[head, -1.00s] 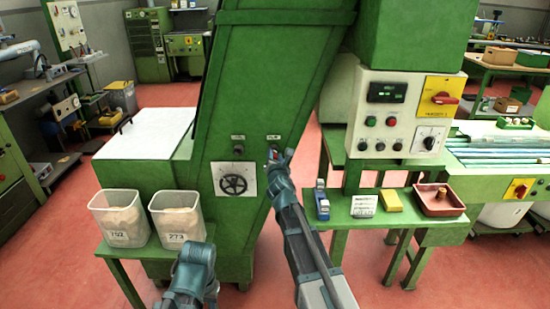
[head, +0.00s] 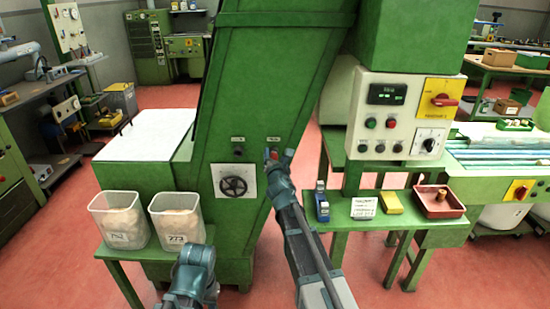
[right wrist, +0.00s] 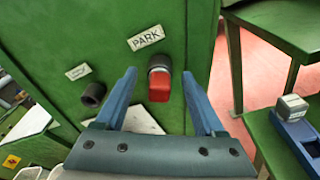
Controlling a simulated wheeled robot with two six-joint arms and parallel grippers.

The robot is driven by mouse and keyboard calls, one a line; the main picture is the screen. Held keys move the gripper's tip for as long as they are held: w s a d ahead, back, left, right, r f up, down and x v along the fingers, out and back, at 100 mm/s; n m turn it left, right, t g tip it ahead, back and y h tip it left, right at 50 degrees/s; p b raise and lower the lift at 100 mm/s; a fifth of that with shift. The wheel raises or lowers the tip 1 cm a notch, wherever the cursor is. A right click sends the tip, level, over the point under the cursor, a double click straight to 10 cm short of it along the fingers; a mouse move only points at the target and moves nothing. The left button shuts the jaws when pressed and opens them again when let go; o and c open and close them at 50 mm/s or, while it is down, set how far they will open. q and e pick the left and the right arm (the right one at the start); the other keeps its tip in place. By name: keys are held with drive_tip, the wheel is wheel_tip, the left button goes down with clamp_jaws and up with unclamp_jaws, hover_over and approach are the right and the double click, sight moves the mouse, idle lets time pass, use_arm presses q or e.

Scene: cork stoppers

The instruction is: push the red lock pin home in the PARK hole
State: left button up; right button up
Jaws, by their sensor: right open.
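The red lock pin (right wrist: 159,88) sits at the dark collar of the PARK hole (right wrist: 159,62), under the PARK label (right wrist: 146,38). Its red block end sticks out toward me; how deep the pin sits I cannot tell. In the head view the pin (head: 273,155) shows as a small red spot on the green machine. My right gripper (right wrist: 160,73) is open, with one blue finger on each side of the pin and visible gaps between. It also shows in the head view (head: 279,156). My left arm shows low in the head view, but its fingers are not seen.
A second dark hole (right wrist: 93,95) is empty, left of the PARK hole. A black handwheel (head: 233,186) on a white plate lies below. On the right, a green side table carries a blue object (head: 321,202), a yellow block (head: 391,203) and a red tray (head: 428,209).

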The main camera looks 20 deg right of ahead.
drive_tip(key=p+v, duration=0.1)
drive_tip(key=v, duration=1.2)
drive_tip(key=shift+s+p, duration=0.4)
drive_tip(key=shift+a, duration=0.15)
